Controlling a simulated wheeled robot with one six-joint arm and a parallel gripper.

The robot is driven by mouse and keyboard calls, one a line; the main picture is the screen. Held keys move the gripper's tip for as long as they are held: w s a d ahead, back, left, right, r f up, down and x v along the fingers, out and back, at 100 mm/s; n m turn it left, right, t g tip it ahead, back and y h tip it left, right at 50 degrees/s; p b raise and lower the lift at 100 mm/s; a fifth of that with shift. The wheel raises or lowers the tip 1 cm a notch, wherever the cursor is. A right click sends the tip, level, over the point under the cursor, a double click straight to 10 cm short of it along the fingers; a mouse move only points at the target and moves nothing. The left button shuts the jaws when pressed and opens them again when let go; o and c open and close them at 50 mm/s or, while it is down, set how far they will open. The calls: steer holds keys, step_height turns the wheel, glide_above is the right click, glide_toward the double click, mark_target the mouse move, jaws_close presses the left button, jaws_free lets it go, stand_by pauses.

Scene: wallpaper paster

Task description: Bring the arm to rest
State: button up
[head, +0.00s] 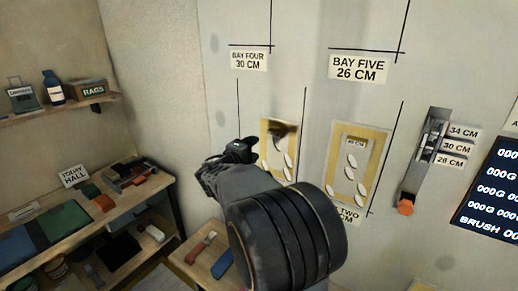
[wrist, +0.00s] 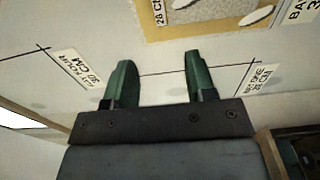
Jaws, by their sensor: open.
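My arm (head: 285,235) reaches up from the bottom middle of the head view toward the wall. My gripper (head: 238,150) is at its far end, in front of the pale wall and just left of a yellow-edged panel (head: 265,147). In the wrist view my gripper (wrist: 157,62) shows two green fingers standing well apart with nothing between them. The wall with black lines and labels lies beyond the fingers. Whether the fingertips touch the wall cannot be told.
A second yellow-edged panel (head: 374,180) and an orange-ended lever (head: 406,207) are on the wall at right, beside a dark display (head: 492,195). A workbench (head: 150,190) with tools stands at left under a shelf (head: 60,110). A low table (head: 190,262) holds small items near my arm.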

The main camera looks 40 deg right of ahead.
steer(key=s+a+f+m+g+y, duration=0.1)
steer(key=s+a+f+g+y, duration=0.1)
steer(key=s+a+f+y, duration=0.35)
steer(key=s+a+f+m+g+y, duration=0.1)
steer(key=s+a+f+g+y, duration=0.15)
steer(key=f, duration=0.55)
steer(key=s+a+t+y, duration=0.1)
steer(key=s+a+y, duration=0.2)
steer(key=a, duration=0.7)
steer(key=s+a+m+t+y, duration=0.1)
steer(key=s+a+t+y, duration=0.1)
steer(key=a+y, duration=0.4)
steer(key=s+a, duration=0.1)
steer(key=a, duration=0.2)
steer(key=shift+a+f, duration=0.35)
steer(key=shift+f, duration=0.05)
